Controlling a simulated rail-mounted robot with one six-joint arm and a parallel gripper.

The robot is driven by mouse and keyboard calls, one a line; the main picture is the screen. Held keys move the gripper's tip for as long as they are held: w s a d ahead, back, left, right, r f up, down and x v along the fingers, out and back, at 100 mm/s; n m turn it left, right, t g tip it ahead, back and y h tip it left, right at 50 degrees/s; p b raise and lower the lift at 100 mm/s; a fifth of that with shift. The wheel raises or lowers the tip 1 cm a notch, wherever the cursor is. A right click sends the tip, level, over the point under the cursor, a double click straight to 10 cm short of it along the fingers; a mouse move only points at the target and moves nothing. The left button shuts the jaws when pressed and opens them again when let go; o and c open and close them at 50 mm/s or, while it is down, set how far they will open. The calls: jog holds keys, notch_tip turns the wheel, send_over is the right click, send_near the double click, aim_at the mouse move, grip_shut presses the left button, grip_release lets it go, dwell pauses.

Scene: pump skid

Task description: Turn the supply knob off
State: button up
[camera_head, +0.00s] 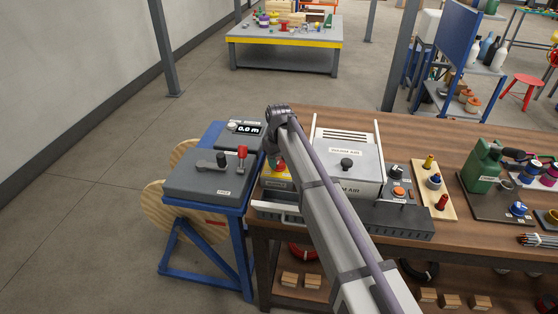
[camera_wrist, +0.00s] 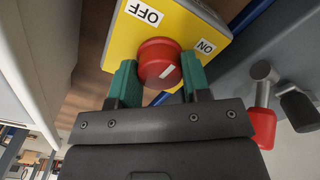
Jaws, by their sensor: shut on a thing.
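The supply knob (camera_wrist: 158,50) is red and round with a white pointer line, on a yellow plate (camera_wrist: 185,28) in the wrist view. The plate has an OFF label (camera_wrist: 144,13) at upper left and an ON label (camera_wrist: 206,46) at right. The pointer line slants toward the ON side. My gripper (camera_wrist: 159,68) has its two green fingers on either side of the knob, shut on it. In the head view the yellow box (camera_head: 277,183) shows beside my arm, which hides most of the knob and gripper.
A grey lever box (camera_head: 205,180) on a blue stand is left of the knob; its red-tipped lever (camera_wrist: 262,120) is close to my gripper in the wrist view. Right of my arm stand a grey-white machine (camera_head: 350,160) and an orange-button box (camera_head: 399,190) on the wooden bench (camera_head: 400,130).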

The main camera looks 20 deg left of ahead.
aim_at(279, 161)
jog(key=n, duration=0.5)
jog(key=shift+n, duration=2.5)
jog(key=o, duration=0.9)
notch_tip(279, 161, up, 11)
jog(key=p, duration=1)
jog(key=shift+f+p, duration=0.1)
jog(key=shift+p, duration=0.3)
